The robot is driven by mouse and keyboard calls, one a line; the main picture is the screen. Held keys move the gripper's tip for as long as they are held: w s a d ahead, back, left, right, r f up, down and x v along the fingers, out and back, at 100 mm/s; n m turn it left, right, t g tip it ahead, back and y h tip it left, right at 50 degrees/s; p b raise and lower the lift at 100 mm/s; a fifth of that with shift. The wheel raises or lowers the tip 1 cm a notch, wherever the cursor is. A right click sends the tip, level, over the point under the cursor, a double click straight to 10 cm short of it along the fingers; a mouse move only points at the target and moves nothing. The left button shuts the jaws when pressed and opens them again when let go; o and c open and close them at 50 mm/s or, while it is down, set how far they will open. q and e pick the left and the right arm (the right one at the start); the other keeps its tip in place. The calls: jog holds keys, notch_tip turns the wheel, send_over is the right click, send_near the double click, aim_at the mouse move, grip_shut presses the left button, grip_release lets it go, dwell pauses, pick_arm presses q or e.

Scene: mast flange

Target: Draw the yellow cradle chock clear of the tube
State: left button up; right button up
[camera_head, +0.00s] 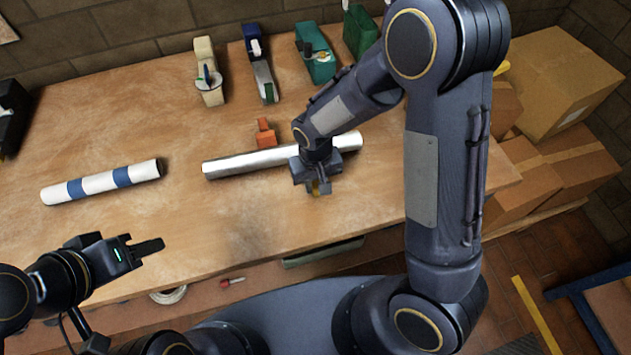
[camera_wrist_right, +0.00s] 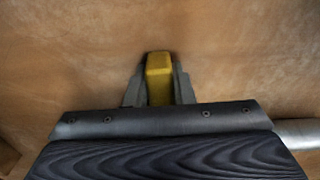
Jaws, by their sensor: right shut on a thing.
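The yellow cradle chock (camera_wrist_right: 159,78) is between the fingers of my right gripper (camera_wrist_right: 159,92) in the right wrist view. The gripper is shut on it. In the head view my right gripper (camera_head: 318,186) is over the near side of the silver tube (camera_head: 245,164), and only a sliver of the yellow chock (camera_head: 315,188) shows. The gripper hides part of the tube, so I cannot tell whether chock and tube touch. My left gripper (camera_head: 150,247) is over the table's front left, away from the tube; its finger gap is unclear.
An orange block (camera_head: 265,134) stands at the tube's far side. A white and blue striped tube (camera_head: 100,183) lies at left. Several coloured holders, including a teal one (camera_head: 316,60), line the back. Cardboard boxes (camera_head: 560,75) are at right. The wooden table (camera_head: 235,220) is clear in front.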

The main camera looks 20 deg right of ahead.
aim_at(319, 202)
jog(key=shift+s+b, duration=0.3)
jog(key=shift+s, duration=1.05)
jog(key=shift+s, duration=0.1)
jog(key=shift+s, duration=0.15)
jog(key=o, duration=0.9)
jog(key=shift+r, duration=0.1)
notch_tip(319, 202, up, 8)
jog(key=p, duration=0.6)
